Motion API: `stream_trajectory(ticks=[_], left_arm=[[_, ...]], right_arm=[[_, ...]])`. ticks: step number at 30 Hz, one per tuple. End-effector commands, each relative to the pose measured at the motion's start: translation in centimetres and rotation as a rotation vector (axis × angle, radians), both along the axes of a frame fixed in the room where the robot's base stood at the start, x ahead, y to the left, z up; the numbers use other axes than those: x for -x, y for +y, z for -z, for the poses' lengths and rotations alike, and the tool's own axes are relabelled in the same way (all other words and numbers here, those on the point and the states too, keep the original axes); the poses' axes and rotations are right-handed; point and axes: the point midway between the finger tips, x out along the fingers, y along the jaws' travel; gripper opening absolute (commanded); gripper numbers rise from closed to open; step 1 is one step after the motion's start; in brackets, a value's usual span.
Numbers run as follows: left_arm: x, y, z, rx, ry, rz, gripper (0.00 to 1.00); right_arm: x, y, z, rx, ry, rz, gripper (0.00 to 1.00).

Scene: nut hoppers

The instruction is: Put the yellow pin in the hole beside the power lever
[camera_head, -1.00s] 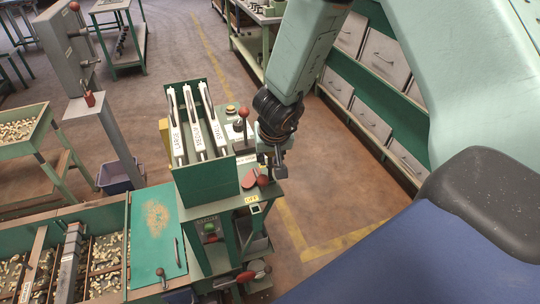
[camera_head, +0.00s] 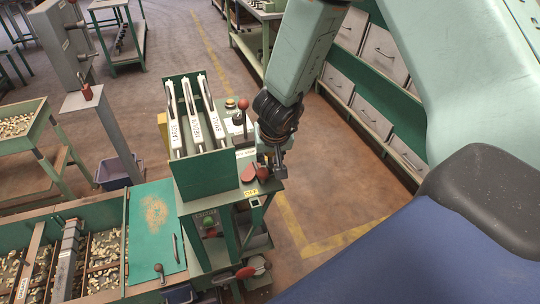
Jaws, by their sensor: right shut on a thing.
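My right gripper (camera_head: 272,174) is shut, low over the right end of the green machine's top. It is right beside a dark red ball knob (camera_head: 263,175) and a red half-round piece (camera_head: 248,173). What it holds is too small and dark to make out; I see no clear yellow pin. An upright lever with a red ball (camera_head: 243,104) stands farther back on the machine; I cannot read which lever is the power lever. A yellow-ringed button (camera_head: 230,103) is beside it. The hole is not clearly visible. My left gripper is out of view.
A green box with three white labelled slides (camera_head: 198,128) stands just left of the gripper. A yellow label (camera_head: 251,193) is on the machine's front edge. A green lid (camera_head: 155,228) and nut bins (camera_head: 105,255) lie lower left. Grey drawers (camera_head: 367,122) line the right; floor between is clear.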

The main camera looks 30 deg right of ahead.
Motion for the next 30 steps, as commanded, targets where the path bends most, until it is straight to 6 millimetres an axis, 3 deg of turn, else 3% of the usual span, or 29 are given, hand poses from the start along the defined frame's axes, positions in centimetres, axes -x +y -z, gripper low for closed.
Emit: stream_trajectory(ticks=[30], left_arm=[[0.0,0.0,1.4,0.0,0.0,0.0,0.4]], right_arm=[[0.0,0.0,1.8,0.0,0.0,0.0,0.0]])
